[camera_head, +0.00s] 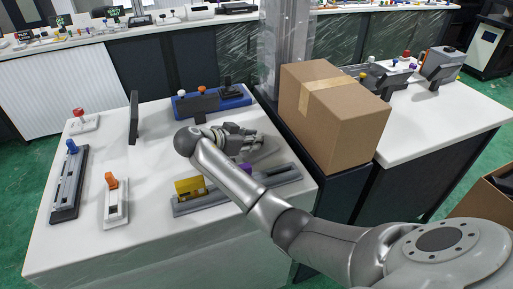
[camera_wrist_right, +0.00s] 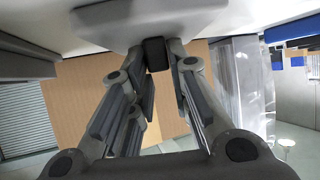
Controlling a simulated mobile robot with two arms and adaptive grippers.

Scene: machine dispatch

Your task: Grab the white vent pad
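My right gripper (camera_head: 246,139) reaches low over the near white table, pointing right toward the cardboard box. In the right wrist view its two fingers (camera_wrist_right: 160,62) converge on either side of a small black block (camera_wrist_right: 155,54). This block juts from a pale, flat, round-edged piece (camera_wrist_right: 150,22), which looks like the white vent pad. Whether the fingers press on the block or stand slightly apart from it I cannot tell. In the head view a pale grey shape (camera_head: 262,153) shows just beside the fingers, partly hidden by them. My left gripper is not in view.
A cardboard box (camera_head: 335,115) stands just right of the table. A blue-based device (camera_head: 232,100) lies behind the gripper, a grey rail with a yellow block (camera_head: 190,187) in front. An upright dark plate (camera_head: 134,118) and several lever devices (camera_head: 116,205) stand left. The table's middle left is clear.

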